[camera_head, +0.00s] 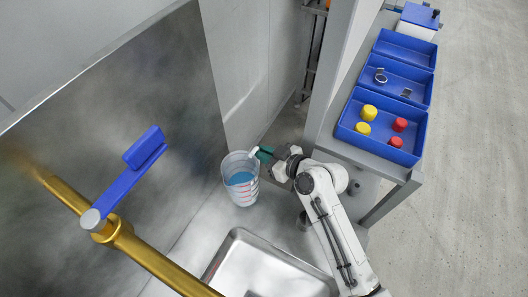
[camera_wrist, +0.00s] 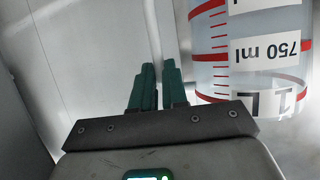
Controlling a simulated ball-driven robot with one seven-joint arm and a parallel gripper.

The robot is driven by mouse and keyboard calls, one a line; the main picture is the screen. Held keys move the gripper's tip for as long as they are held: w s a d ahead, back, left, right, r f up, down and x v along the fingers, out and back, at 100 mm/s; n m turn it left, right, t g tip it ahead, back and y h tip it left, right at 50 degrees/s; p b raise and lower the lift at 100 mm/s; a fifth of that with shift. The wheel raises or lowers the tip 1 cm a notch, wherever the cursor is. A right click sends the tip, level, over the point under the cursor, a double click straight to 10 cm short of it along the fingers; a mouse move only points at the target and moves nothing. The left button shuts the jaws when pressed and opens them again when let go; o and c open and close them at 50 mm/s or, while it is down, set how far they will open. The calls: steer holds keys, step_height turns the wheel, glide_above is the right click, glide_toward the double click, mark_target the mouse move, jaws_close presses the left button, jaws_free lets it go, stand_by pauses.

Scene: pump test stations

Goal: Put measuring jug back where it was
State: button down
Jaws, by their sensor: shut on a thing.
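The measuring jug (camera_head: 240,180) is a clear, tapered vessel with red markings and blue liquid inside. It looks upright, close to the metal wall and behind the sink basin. My gripper (camera_head: 264,153) reaches it from the right, with its green fingertips at the jug's upper right side, where the handle is. In the wrist view, my gripper's green fingers (camera_wrist: 158,88) are close together around a thin pale strip, and the jug (camera_wrist: 250,50) with its "750 ml" label fills the upper right. I cannot tell whether the jug's base touches the surface.
A metal sink basin (camera_head: 262,268) lies in front of the jug. A gold pipe (camera_head: 150,258) with a blue-handled valve (camera_head: 130,180) runs at the left. Blue bins (camera_head: 350,139) with yellow and red caps stand on a grey shelf at the right.

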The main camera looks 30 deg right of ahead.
steer(key=c, duration=1.1)
jaws_free()
steer(key=shift+c, duration=0.2)
steer(key=shift+f, duration=0.1)
steer(key=b+v, duration=0.2)
steer(key=v, duration=0.9)
steer(key=shift+w+f, duration=0.1)
steer(key=shift+f, duration=0.05)
